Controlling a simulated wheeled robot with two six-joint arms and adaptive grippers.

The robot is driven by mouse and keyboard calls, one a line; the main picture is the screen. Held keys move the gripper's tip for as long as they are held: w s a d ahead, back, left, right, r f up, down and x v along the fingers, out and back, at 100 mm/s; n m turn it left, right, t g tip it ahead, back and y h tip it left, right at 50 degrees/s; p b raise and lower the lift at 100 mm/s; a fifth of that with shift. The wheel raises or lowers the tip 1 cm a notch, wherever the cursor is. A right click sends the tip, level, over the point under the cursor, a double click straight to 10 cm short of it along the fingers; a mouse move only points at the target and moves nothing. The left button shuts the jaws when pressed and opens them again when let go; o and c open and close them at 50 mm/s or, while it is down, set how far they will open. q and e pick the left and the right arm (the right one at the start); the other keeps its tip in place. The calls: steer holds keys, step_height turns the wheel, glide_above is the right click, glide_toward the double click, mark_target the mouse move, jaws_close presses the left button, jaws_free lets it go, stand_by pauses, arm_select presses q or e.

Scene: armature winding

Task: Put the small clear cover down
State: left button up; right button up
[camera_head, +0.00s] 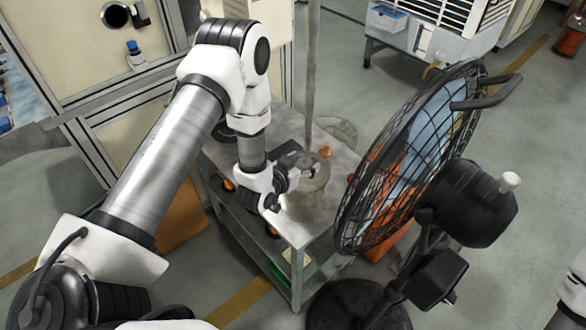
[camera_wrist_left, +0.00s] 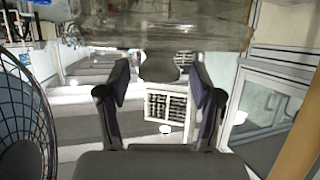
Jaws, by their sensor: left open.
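The small clear cover (camera_head: 312,202) looks like a greyish, see-through round piece on the metal cart top. In the left wrist view, which looks upside down, its wide translucent body (camera_wrist_left: 160,30) fills the top, and a rounded knob (camera_wrist_left: 160,67) sticks out from it. My left gripper (camera_head: 308,172) is at the cover's upper part in the head view. Its two fingers (camera_wrist_left: 160,88) are open, apart on either side of the knob, with gaps showing. The gripper hides part of the cover. My right gripper is out of view.
The metal cart (camera_head: 285,222) has a lower shelf and a thin upright pole (camera_head: 311,75). A small orange item (camera_head: 325,152) lies behind the cover. A large black fan (camera_head: 415,150) stands close on the right. A cabinet (camera_head: 80,45) stands at the left.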

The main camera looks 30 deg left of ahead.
arm_select(q)
steer(key=d+b+v, duration=0.1)
steer(key=b+v, duration=0.1)
steer(key=v, duration=0.9)
steer(key=s+d+f+g, duration=0.1)
steer(key=s+f+g, duration=0.5)
steer(key=s+f, duration=0.3)
steer(key=s+d+f+n+g+y, duration=0.1)
steer(key=s+f+g, duration=0.6)
steer(key=s, duration=0.6)
step_height(320, 180, down, 2)
steer(key=shift+s+d+f+g, duration=0.25)
steer(key=shift+s+g, duration=0.05)
steer(key=shift+s, duration=0.1)
